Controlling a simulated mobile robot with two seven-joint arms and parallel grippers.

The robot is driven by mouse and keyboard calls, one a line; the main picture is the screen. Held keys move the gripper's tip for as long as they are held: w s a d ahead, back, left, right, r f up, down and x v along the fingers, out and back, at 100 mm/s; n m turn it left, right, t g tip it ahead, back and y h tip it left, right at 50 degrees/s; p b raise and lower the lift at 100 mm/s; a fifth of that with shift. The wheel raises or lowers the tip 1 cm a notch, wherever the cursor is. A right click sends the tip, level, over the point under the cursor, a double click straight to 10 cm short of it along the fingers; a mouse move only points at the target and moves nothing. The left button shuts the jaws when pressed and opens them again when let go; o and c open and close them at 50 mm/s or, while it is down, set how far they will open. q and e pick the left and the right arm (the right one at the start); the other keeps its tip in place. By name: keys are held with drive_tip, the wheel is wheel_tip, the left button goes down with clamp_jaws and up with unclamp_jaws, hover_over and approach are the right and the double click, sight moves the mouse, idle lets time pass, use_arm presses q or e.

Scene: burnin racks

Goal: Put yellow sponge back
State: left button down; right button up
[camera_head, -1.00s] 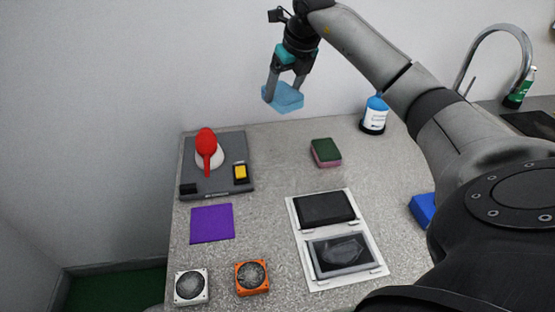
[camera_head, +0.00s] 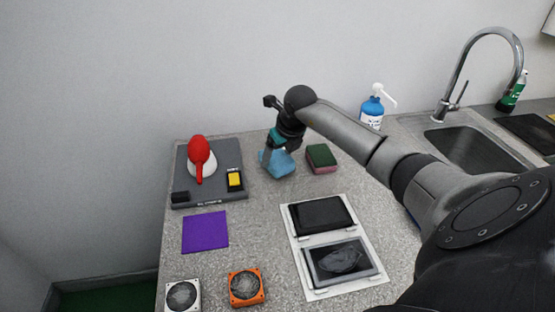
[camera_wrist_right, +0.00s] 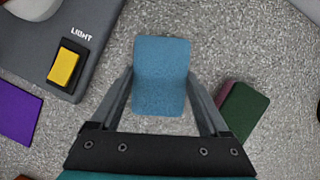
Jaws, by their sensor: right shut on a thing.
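My right gripper (camera_head: 277,156) is shut on a light blue sponge (camera_head: 281,166). In the right wrist view the sponge (camera_wrist_right: 161,65) sits between the two fingers (camera_wrist_right: 160,78). It is low over the grey speckled counter; I cannot tell whether it touches it. A sponge with a dark green top and pink side (camera_head: 321,158) lies just to the right, apart from the held one. It also shows in the right wrist view (camera_wrist_right: 243,111). I see no yellow sponge. My left gripper is not in view.
A grey base (camera_head: 218,194) with a red-and-white item and a yellow light switch (camera_head: 235,180) stands left. A purple cloth (camera_head: 205,232), a white tray (camera_head: 292,235), an orange-framed part (camera_head: 246,287) and a blue bottle (camera_head: 371,113) are around. The sink (camera_head: 480,145) is right.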

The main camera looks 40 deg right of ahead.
drive_tip(key=shift+f, duration=0.6)
drive_tip(key=shift+f, duration=0.15)
drive_tip(key=o, duration=1)
drive_tip(key=shift+o, duration=0.2)
drive_tip(key=shift+r, duration=0.35)
drive_tip(key=p+v, duration=0.1)
drive_tip(key=v, duration=1)
drive_tip(key=shift+s+r, duration=0.15)
drive_tip(key=shift+r, duration=0.2)
drive_tip(key=shift+a+p, duration=0.1)
drive_tip(key=shift+p, duration=0.25)
